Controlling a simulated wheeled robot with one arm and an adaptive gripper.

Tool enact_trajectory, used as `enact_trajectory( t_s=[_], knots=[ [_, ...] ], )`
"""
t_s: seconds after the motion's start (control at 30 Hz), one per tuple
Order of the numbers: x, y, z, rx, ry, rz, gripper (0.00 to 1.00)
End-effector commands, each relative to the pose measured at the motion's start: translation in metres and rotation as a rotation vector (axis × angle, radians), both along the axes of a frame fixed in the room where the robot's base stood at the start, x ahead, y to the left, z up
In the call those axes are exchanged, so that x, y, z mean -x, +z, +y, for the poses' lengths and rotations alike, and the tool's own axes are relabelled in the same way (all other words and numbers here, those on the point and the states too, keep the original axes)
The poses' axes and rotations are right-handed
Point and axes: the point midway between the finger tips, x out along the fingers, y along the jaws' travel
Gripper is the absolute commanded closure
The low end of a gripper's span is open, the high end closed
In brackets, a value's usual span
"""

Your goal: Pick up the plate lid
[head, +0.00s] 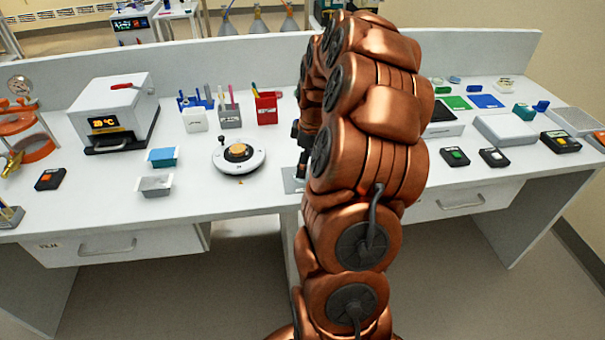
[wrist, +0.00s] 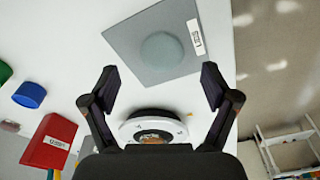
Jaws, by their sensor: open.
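In the wrist view a grey square mat (wrist: 128,60) with a white label lies on the white bench. A round, slightly darker disc (wrist: 162,50) lies near its middle; it may be the plate lid, but its thickness is hard to tell. My gripper (wrist: 160,82) is open and empty above the bench, its fingers spread below the mat in the picture. In the head view only a corner of the mat (head: 291,184) shows; my arm hides the rest and the disc.
A white round device (wrist: 134,131) sits under my gripper, partly hidden; in the head view it is left of my arm (head: 255,163). A red box (wrist: 48,143) and a blue cylinder (wrist: 29,95) stand to the left. The bench edge is at the right.

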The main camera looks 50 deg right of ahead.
Motion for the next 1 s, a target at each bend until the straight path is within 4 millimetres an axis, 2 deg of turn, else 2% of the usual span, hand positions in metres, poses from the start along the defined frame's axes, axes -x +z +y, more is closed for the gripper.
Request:
enact_trajectory(
  t_s=[0.23,0.5,0.9,1.0],
  knots=[
    [-0.002,-0.029,0.005,-0.005,0.002,0.007,0.14],
    [-0.003,-0.033,0.004,-0.002,0.001,0.001,0.14],
    [-0.003,-0.033,0.004,-0.002,0.001,0.002,0.55],
    [-0.003,-0.033,0.004,-0.002,0.001,0.002,0.57]
  ],
)
